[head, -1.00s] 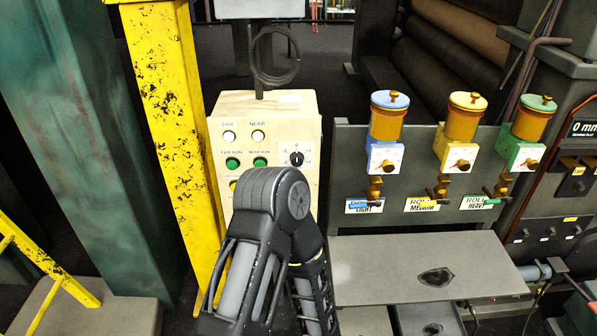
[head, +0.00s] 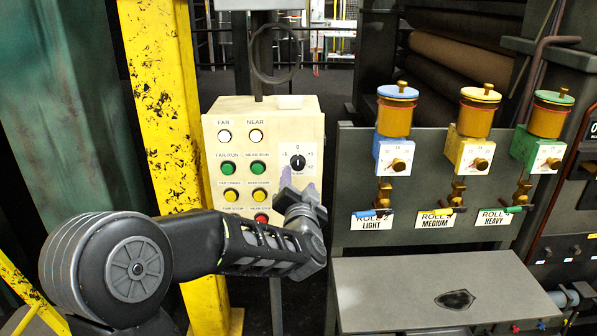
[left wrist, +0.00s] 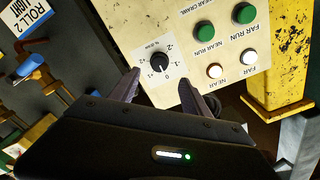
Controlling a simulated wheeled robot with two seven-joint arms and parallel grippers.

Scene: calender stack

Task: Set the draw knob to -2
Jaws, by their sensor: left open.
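The draw knob (head: 298,162) is a round black knob with a white mark on a white dial plate, on the right of the cream control box. Its mark appears to point at 0. In the left wrist view the knob (left wrist: 160,62) and its dial, numbered from -2 to +2, show upside down just beyond the fingertips. My left gripper (head: 299,184) is in front of the box just below the knob. In the wrist view its jaws (left wrist: 158,84) are apart with nothing between them, and the knob lies ahead of the gap, not gripped. My right gripper is out of view.
The control box (head: 312,118) also carries white, green, yellow and red buttons, with the green NEAR RUN button (head: 258,168) left of the knob. A yellow post (head: 165,100) stands left of it. A grey panel (head: 345,150) with several capped oilers stands right.

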